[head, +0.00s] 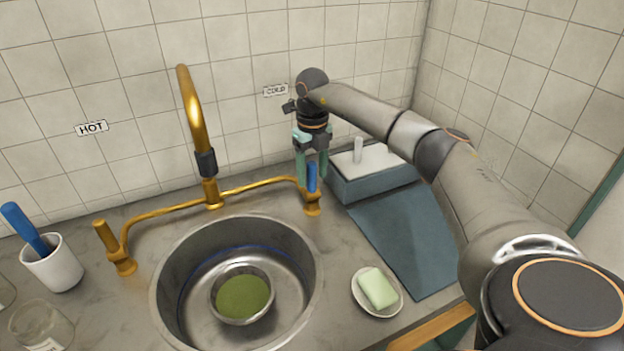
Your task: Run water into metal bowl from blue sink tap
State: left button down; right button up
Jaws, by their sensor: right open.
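The metal bowl (220,316) sits inside the round steel sink (170,300), with a green surface showing in it. The brass faucet (190,105) rises behind the sink, its spout arching toward the basin. No water stream shows. The blue tap handle (312,178) stands upright at the right end of the brass pipe, below the COLD label. My right gripper (311,175) points down over the blue tap with its fingers apart, one on each side of the handle. I cannot tell if they touch it. My left gripper is not in view.
A plain brass tap (104,238) stands on the left, under the HOT label (92,128). A white cup (55,265) with a blue-handled tool and a glass jar (42,325) are at left. Soap (377,287) on a dish and a blue-grey board (405,235) are at right.

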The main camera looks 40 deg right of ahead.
jog(key=shift+f, duration=1.4)
jog(key=shift+c, duration=0.3)
grip_shut()
